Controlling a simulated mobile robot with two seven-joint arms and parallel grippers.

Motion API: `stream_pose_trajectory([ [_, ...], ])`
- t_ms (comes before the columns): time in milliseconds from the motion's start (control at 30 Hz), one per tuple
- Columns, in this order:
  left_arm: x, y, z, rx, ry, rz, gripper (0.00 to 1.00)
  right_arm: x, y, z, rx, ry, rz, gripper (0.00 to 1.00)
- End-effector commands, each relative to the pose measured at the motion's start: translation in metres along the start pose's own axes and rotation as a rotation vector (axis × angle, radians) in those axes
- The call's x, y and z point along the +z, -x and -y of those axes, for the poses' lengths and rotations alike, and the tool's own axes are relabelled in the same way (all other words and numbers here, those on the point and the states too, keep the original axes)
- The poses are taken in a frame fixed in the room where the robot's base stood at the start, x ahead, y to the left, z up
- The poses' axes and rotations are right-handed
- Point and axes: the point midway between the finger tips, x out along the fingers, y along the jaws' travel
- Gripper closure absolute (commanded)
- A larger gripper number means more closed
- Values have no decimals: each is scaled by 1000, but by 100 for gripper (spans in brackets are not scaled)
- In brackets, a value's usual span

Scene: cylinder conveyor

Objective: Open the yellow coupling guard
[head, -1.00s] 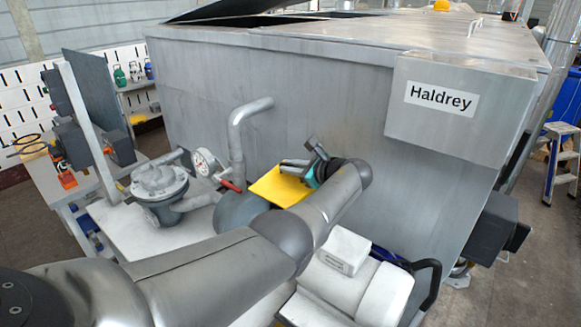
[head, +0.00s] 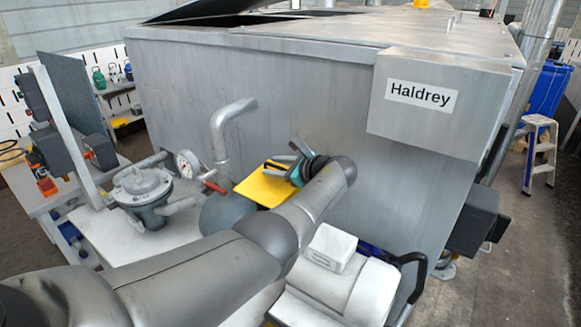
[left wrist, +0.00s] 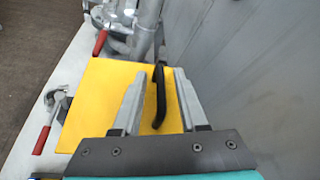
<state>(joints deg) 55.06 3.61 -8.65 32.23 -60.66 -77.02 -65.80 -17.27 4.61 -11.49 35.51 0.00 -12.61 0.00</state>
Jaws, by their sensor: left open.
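The yellow coupling guard (head: 262,190) is a flat yellow panel beside the grey tank wall, partly covered by my left arm. It fills the middle of the left wrist view (left wrist: 95,100). Its black bar handle (left wrist: 160,98) stands near its right edge. My left gripper (head: 279,164) is over the guard. In the left wrist view its two grey fingers (left wrist: 158,73) are apart, with the handle between them. The handle looks closer to the right finger; I cannot tell whether they touch. My right gripper is not in view.
The tank wall (head: 300,95) rises close behind. A white motor housing (head: 335,285) is in front.

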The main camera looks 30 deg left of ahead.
Motion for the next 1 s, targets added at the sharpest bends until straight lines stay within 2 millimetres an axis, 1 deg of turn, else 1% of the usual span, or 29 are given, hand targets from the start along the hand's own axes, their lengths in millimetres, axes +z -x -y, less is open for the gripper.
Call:
stream_pose_trajectory([
  [167, 0, 22, 1, -2, -1, -3, 58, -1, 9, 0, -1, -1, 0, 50],
  [267, 0, 40, 1, -5, 0, -3, 58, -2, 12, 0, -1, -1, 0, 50],
  [433, 0, 76, 1, -5, 1, -4, 58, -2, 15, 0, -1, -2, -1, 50],
  [600, -1, 114, 0, -4, 1, -4, 58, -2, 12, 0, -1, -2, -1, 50],
  [700, -1, 130, 0, -3, 1, -3, 58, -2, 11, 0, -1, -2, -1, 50],
  [800, -1, 141, 0, -3, 0, -2, 58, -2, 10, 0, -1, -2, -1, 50],
  [1000, 0, 149, 0, -1, 1, -1, 58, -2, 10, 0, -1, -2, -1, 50],
])
